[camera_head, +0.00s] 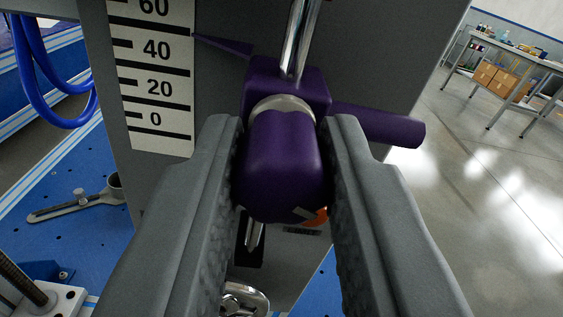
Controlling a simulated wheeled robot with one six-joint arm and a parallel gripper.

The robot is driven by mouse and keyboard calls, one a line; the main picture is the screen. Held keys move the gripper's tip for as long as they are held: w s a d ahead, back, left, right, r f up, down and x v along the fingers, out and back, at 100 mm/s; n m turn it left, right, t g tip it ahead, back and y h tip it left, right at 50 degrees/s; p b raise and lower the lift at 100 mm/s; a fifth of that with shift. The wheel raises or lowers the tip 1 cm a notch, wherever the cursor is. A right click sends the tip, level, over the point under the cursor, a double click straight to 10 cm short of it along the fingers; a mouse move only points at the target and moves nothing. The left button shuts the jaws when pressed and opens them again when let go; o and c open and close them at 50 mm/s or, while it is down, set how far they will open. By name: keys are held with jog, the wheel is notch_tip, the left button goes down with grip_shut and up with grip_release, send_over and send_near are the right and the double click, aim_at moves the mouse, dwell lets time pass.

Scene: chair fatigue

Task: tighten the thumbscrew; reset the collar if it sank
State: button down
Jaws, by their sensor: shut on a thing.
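The purple thumbscrew (283,165) sits between the two grey fingers of my gripper (284,170), which are shut on its sides. It joins the purple collar (262,82) behind it through a pale metal ring. The collar sits on a shiny upright rod (299,40) and has a purple arm sticking out to the right. A thin purple pointer (226,44) reaches left to the white scale (155,75), a little above the 40 mark as seen from this angle. My fingers hide part of the thumbscrew's sides and the rod below.
A grey upright plate (380,60) stands behind the collar. Blue hoses (62,122) hang at the left. A table with boxes (500,80) stands far right over open floor.

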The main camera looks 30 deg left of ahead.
jog(key=shift+m, duration=0.7)
jog(key=c, duration=1.2)
grip_release()
jog(key=shift+s+d, duration=0.1)
jog(key=v, duration=1.7)
